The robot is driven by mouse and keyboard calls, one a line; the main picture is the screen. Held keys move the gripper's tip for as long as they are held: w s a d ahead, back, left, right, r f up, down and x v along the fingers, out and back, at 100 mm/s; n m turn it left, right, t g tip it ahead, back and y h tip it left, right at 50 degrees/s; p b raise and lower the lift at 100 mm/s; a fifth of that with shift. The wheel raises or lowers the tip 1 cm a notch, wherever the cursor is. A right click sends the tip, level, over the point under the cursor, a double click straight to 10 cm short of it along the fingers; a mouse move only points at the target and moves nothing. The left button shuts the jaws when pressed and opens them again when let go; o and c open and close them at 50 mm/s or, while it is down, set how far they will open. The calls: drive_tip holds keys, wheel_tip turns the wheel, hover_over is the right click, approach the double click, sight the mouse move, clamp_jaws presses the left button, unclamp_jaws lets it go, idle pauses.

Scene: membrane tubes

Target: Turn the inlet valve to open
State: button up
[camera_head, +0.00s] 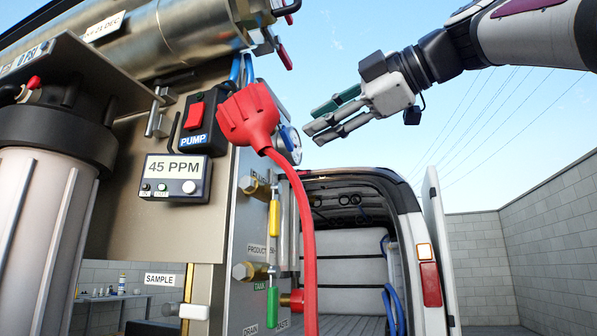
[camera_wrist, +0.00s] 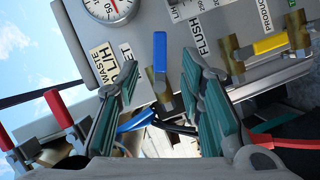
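A valve with a blue lever (camera_wrist: 160,52) on a brass body stands on the grey panel (camera_wrist: 150,20) in the wrist view. Beside it are a FLUSH label and a partly hidden label ending in "ET", so I cannot tell for sure which valve is the inlet. Red-levered valves (camera_wrist: 57,106) show at the left of that view. My gripper (camera_wrist: 160,68) is open and empty, its green-padded fingers on either side of the blue lever in the picture; contact is not visible. In the head view my gripper (camera_head: 316,122) is right of the panel, near a blue lever (camera_head: 287,138).
A pressure gauge (camera_wrist: 110,8) sits above the labels. A yellow lever (camera_wrist: 270,45) is to the right. A red plug (camera_head: 248,116) with a thick cable hangs in front of the panel, left of my gripper. A van (camera_head: 431,285) stands behind; open air lies right.

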drive_tip(key=v, duration=0.3)
drive_tip(key=shift+s+d, duration=0.15)
drive_tip(key=shift+d, duration=0.1)
